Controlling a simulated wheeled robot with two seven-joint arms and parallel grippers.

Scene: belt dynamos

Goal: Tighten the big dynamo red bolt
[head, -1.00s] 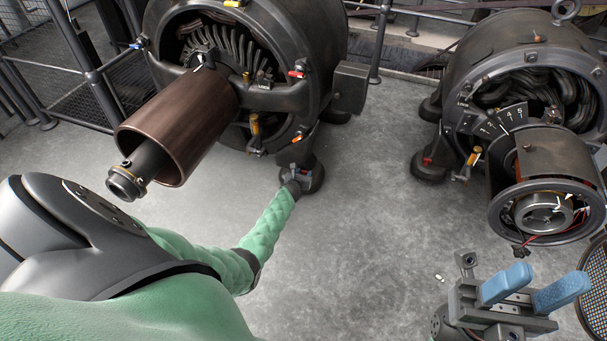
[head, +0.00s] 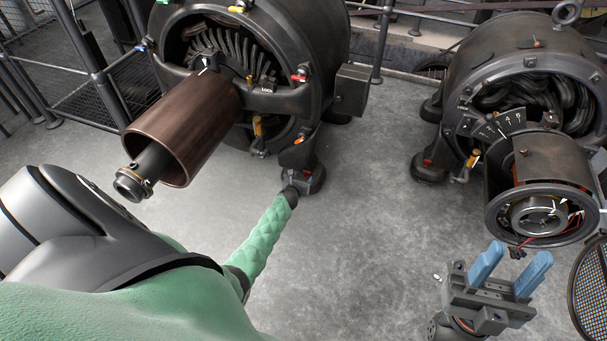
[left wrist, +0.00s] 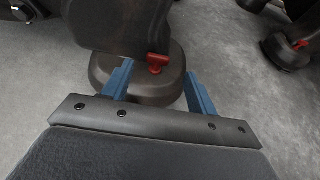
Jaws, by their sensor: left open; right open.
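The big dynamo (head: 330,30) stands at the upper left of the head view, with its foot on the grey floor. In the left wrist view a red bolt (left wrist: 155,64) with a T-shaped head sits on the dark round foot (left wrist: 110,78). My left gripper (left wrist: 158,68) is open, with one blue finger on each side of the bolt. I cannot tell whether the fingers touch it. In the head view my left gripper (head: 302,180) is at the foot and hides the bolt. My right gripper (head: 518,253) is open and empty at the lower right.
A smaller dynamo (head: 490,55) stands at the right, with a red bolt (head: 428,162) on its foot. An open cylinder with loose wires (head: 540,213) juts out near my right gripper. A brown cylinder (head: 185,130) juts from the big dynamo above my left arm.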

